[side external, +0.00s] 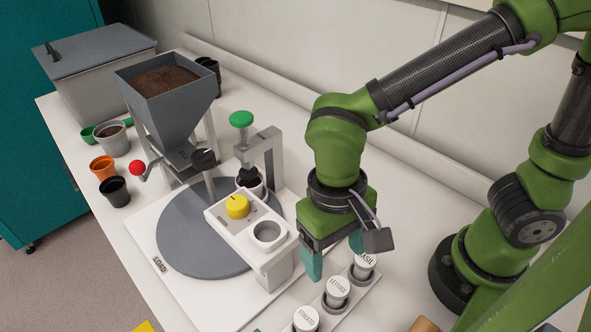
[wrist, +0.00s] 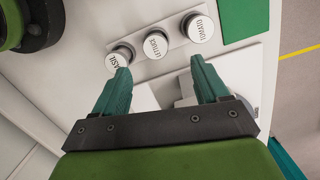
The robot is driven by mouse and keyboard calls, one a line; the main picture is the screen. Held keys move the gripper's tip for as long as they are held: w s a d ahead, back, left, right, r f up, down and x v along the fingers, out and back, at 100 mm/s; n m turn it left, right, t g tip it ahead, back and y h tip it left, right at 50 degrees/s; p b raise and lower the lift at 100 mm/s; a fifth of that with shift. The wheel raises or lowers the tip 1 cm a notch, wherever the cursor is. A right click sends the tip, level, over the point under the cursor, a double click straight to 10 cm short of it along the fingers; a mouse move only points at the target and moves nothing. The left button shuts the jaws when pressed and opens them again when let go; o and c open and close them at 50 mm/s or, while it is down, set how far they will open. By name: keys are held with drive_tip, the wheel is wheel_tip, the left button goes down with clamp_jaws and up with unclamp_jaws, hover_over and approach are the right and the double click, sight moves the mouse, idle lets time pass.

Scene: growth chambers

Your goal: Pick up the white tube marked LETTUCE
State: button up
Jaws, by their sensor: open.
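The white tube marked LETTUCE (side external: 337,290) stands upright in a rack (side external: 349,307), between the tube marked TOMATO (side external: 306,319) and the tube marked BASIL (side external: 363,265). In the wrist view the LETTUCE tube (wrist: 155,46) lies beyond my fingertips, roughly between their lines. The TOMATO tube (wrist: 199,28) is to its right and the BASIL tube (wrist: 119,56) to its left, close to my left finger. My gripper (side external: 334,262) is open and empty, above and behind the rack. In the wrist view my gripper (wrist: 160,75) shows both teal fingers apart.
A white station with a yellow knob (side external: 237,206) and an empty round holder (side external: 267,233) stands just left of my gripper. Behind it are a grey turntable (side external: 185,235) and a soil hopper (side external: 165,95). A green mat (wrist: 243,18) lies beside the rack.

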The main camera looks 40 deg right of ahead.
hover_over(338, 286)
drive_tip(key=f, duration=0.4)
drive_tip(key=shift+w+a+f, duration=0.25)
drive_tip(key=shift+a+f, duration=0.05)
drive_tip(key=shift+f, duration=0.1)
drive_tip(key=shift+s+d+f, duration=0.15)
drive_tip(key=shift+f, duration=1.2)
drive_tip(key=shift+s+d+f, duration=0.15)
drive_tip(key=shift+f, duration=1.15)
drive_tip(key=c, duration=1.1)
drive_tip(key=shift+r, duration=0.1)
drive_tip(key=shift+c, duration=0.2)
